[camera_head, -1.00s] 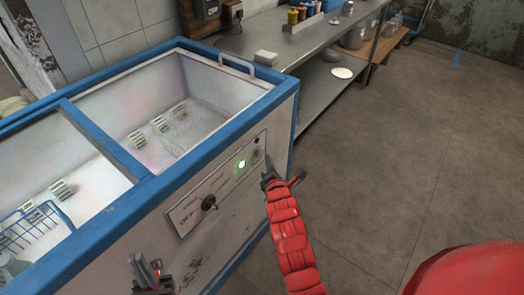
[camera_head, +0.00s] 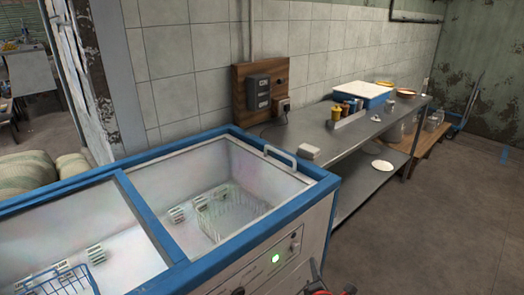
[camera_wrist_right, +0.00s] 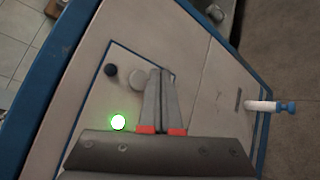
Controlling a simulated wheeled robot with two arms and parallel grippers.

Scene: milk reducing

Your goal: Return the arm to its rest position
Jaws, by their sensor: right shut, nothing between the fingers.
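My right gripper (camera_wrist_right: 160,75) shows in the right wrist view with its two fingers together and nothing between them. It is in front of the freezer's control panel (camera_wrist_right: 100,90), beside a pale round knob (camera_wrist_right: 137,79) and a dark round button (camera_wrist_right: 110,70). A green light (camera_wrist_right: 118,122) glows on the panel, and it also shows in the head view (camera_head: 275,258). In the head view only a little of my right arm (camera_head: 318,291) shows at the bottom edge. My left gripper is not in view.
The open blue-rimmed freezer (camera_head: 147,205) holds wire baskets (camera_head: 230,210). A steel counter (camera_head: 335,140) with bottles (camera_head: 343,108) and a blue-and-white box (camera_head: 363,93) stands behind it. The floor (camera_head: 430,220) at the right is clear.

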